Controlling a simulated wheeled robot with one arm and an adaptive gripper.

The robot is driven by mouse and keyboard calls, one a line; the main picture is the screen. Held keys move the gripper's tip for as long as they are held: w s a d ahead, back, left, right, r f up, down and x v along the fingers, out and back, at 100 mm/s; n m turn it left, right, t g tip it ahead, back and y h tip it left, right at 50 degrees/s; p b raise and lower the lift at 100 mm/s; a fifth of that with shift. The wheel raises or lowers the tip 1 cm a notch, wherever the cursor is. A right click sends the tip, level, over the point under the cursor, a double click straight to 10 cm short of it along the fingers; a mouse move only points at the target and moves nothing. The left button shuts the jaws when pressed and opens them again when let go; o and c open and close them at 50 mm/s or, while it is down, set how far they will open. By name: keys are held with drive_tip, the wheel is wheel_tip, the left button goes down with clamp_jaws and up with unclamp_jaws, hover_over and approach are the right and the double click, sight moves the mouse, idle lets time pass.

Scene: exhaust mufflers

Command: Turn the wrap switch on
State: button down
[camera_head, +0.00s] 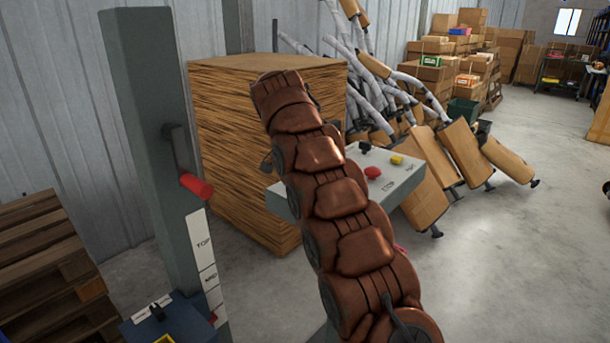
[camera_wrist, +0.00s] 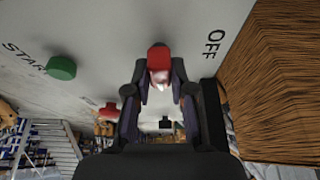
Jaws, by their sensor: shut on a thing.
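In the wrist view, a light grey panel (camera_wrist: 120,30) carries the printed words OFF at right and START at left. A red switch handle (camera_wrist: 158,58) sits on the panel to the left of OFF. My gripper (camera_wrist: 159,75) is shut on this red handle, with one fingertip at each side of it. No label naming the wrap switch is readable. A green button (camera_wrist: 61,68) is on the panel by START. In the head view, my arm covers the middle, and my gripper and the held handle cannot be made out.
In the head view, a grey post (camera_head: 150,150) with a red-handled lever (camera_head: 195,186) stands at left. A grey control box (camera_head: 400,185) with red and yellow buttons is partly behind my arm. A tall wooden block (camera_head: 225,110) stands behind; mufflers and boxes fill the back.

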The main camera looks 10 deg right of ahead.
drive_tip(key=shift+w+a+r, duration=0.1)
drive_tip(key=c, duration=1)
unclamp_jaws()
drive_tip(key=shift+v, duration=1.35)
drive_tip(key=shift+r, duration=0.1)
drive_tip(key=s+a, duration=0.7)
drive_tip(key=a, duration=0.2)
drive_tip(key=shift+a, duration=0.4)
